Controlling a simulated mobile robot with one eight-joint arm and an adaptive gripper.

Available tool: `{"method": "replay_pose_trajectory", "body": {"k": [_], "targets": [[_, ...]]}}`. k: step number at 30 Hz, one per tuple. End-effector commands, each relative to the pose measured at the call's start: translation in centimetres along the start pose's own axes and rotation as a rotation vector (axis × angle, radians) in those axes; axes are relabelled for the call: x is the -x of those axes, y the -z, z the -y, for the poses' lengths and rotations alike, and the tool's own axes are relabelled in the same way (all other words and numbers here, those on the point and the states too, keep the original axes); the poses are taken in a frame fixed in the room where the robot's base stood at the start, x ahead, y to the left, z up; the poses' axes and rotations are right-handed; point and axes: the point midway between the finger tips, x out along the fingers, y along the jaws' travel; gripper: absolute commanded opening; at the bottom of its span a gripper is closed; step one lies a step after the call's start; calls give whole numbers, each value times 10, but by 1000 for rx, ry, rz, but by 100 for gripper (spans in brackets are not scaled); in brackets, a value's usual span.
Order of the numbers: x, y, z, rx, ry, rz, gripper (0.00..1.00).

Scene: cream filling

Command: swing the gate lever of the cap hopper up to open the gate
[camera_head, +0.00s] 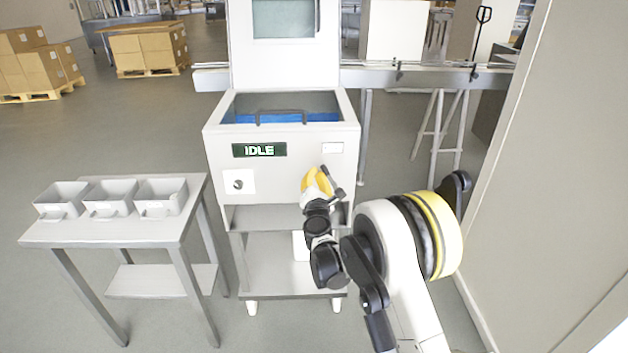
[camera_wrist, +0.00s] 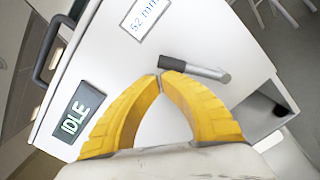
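The white cabinet (camera_head: 220,148) with a green "IDLE" display (camera_head: 259,150) stands in front of me; I take it to be the cap hopper. In the wrist view, a short grey bar with a dark end, apparently the gate lever (camera_wrist: 200,69), lies across its front below a "52 mm" label (camera_wrist: 145,17). My gripper (camera_wrist: 164,75) has its yellow fingertips together, just beside the bar's left end. Whether they touch it I cannot tell. In the head view my gripper (camera_head: 317,174) is at the cabinet's right front and hides much of the lever area.
A table (camera_head: 110,233) with several grey bins (camera_head: 110,197) stands left of the cabinet. A black knob (camera_head: 238,185) is on the cabinet's lower left front. A conveyor rail (camera_head: 430,78) runs behind, and a wall (camera_head: 540,160) closes the right side.

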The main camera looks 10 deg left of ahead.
Motion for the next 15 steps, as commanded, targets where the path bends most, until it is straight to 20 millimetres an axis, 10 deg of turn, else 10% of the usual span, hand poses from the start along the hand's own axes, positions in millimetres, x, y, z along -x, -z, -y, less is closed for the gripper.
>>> {"method": "replay_pose_trajectory", "body": {"k": [15], "targets": [[-2, -33, 10, 2, 0, 0, 0]]}}
